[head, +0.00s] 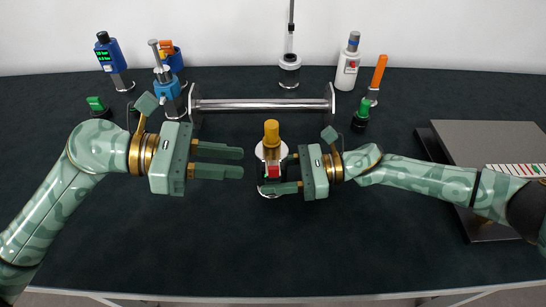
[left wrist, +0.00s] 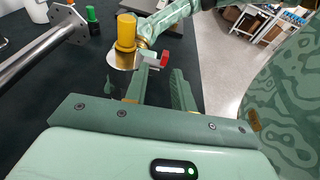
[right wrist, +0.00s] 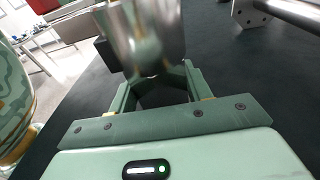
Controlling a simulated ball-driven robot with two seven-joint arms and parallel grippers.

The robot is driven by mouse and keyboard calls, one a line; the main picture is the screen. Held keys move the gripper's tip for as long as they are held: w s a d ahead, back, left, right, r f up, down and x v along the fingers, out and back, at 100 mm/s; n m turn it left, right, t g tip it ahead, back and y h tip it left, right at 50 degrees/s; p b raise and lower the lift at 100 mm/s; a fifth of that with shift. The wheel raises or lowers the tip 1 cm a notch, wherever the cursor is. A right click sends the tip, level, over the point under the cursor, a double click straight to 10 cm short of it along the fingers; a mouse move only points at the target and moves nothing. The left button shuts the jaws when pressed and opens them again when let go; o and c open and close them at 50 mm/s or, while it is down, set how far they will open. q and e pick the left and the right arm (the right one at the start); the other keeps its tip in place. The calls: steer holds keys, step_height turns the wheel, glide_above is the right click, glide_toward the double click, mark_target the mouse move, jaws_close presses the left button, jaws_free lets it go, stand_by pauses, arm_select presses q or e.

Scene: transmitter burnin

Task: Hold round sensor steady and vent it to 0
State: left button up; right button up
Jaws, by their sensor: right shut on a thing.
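The round sensor (head: 271,133) stands upright at the middle of the table, with a yellow cap, a round steel body and a small red part low on its front. My right gripper (head: 278,174) is shut on its body from the right. In the right wrist view the steel body (right wrist: 145,35) fills the space between the fingers. My left gripper (head: 241,162) is open and empty, just left of the sensor, its fingers pointing at it. The left wrist view shows the yellow cap (left wrist: 127,32) and the red part (left wrist: 165,58) beyond the fingers. No reading on the sensor can be made out.
A steel bar on end plates (head: 262,104) lies behind the sensor. Blue transmitters (head: 111,54) stand back left, a white one (head: 348,65) back right. Green-topped pieces (head: 361,113) stand either side. A grey plate (head: 465,140) lies right. The front table is clear.

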mark_target(268, 169)
arm_select(q)
steer(key=shift+s+d+m, duration=0.3)
steer(key=shift+d, duration=0.5)
steer(key=shift+x, duration=3.05)
steer(key=shift+f, duration=0.1)
steer(key=shift+c, duration=0.3)
steer(key=shift+a, duration=0.1)
jaws_close()
